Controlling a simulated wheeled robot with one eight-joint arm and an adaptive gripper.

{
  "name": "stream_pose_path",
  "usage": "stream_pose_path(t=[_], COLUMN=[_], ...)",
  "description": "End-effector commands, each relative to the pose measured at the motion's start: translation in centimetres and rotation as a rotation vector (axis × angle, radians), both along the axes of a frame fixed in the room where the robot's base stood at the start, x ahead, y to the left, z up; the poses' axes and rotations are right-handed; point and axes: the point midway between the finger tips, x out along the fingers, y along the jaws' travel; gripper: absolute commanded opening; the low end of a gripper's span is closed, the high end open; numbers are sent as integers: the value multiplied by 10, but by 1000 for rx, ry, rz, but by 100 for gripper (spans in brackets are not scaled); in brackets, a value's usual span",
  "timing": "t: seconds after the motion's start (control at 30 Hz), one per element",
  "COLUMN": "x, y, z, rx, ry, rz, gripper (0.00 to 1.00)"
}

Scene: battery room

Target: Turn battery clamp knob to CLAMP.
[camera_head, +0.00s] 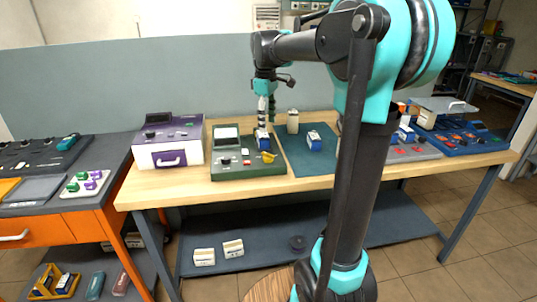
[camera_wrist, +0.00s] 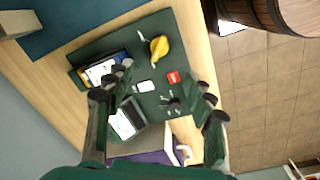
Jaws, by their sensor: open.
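The green device (camera_head: 247,172) stands on the wooden bench, with a blue and white battery (camera_head: 262,138) set in it. A yellow lever-shaped knob (camera_head: 268,157) sits by the battery; it also shows in the wrist view (camera_wrist: 160,48). It looks like the clamp knob, but its markings are too small to read. My gripper (camera_head: 267,106) points down above the battery side of the device. In the wrist view its fingers (camera_wrist: 163,84) are apart and empty, with the yellow knob beyond them and touching neither.
The device also has a red button (camera_wrist: 173,77), a white button (camera_wrist: 146,86), a small black knob (camera_wrist: 175,104) and a screen (camera_wrist: 125,121). A purple and white device (camera_head: 168,145) stands to its left. A dark mat (camera_head: 298,160) with another battery (camera_head: 314,141) lies right.

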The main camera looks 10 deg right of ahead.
Motion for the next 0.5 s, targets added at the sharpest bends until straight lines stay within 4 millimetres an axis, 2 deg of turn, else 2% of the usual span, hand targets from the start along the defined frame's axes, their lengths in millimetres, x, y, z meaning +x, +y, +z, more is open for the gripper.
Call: stream_pose_path(t=[0.1,0.5], x=[1,6], y=[-1,-4], z=[-25,-103], rx=[0,0], ry=[0,-1], rz=[-1,-2], gripper=[54,54])
